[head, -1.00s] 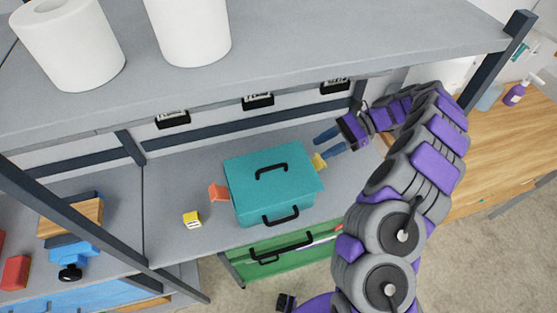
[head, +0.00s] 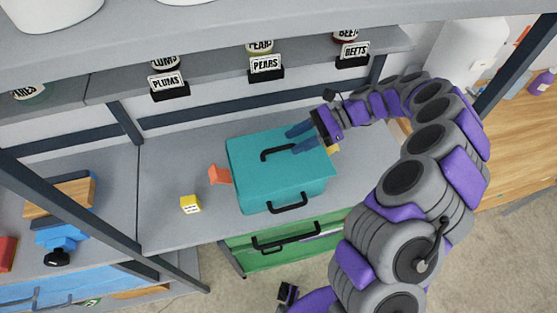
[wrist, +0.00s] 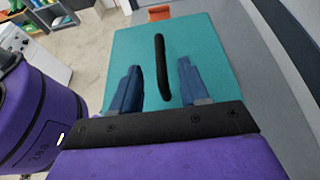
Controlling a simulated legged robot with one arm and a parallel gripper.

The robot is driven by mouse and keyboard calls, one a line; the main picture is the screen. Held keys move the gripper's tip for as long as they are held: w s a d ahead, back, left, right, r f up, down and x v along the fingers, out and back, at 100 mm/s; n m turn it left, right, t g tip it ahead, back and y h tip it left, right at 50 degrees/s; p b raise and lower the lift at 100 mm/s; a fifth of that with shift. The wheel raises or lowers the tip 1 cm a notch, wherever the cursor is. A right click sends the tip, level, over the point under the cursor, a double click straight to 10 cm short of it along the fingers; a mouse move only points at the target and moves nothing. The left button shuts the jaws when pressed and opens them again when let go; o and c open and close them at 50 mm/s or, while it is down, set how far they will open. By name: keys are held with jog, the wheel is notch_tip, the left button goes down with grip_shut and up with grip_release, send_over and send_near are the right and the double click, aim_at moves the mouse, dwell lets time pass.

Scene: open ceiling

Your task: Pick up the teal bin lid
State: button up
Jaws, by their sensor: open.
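The teal bin lid (head: 240,166) lies on top of the teal bin (head: 316,188) on the grey shelf. A black handle (head: 272,151) stands on the lid, and a second black handle (head: 287,207) is on the bin's front. My gripper (head: 291,140) is open over the lid's right part, its blue fingers pointing left. In the wrist view my gripper (wrist: 158,72) has its two fingers spread, with the lid's handle (wrist: 161,66) running between them in the picture. The handle looks ungripped. Whether the fingers touch the lid cannot be told.
A yellow block (head: 190,204) and an orange block (head: 220,174) sit left of the bin. A green drawer-like bin (head: 285,238) is below. An upper shelf (head: 250,90) with labelled jars overhangs behind. Dark posts (head: 75,215) stand at left.

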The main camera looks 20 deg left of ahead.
aim_at(281, 147)
jog(key=shift+s+a+f, duration=0.25)
jog(key=shift+a, duration=0.25)
jog(key=shift+s+a+f+b, duration=0.3)
jog(key=shift+s+f+b, duration=0.1)
jog(key=shift+b, duration=0.45)
jog(key=b+x, duration=0.2)
jog(key=x, duration=0.1)
jog(key=shift+w, duration=0.1)
jog(key=shift+a, duration=0.55)
jog(key=shift+d, duration=0.3)
jog(key=c, duration=0.5)
jog(key=shift+a, duration=0.1)
grip_shut()
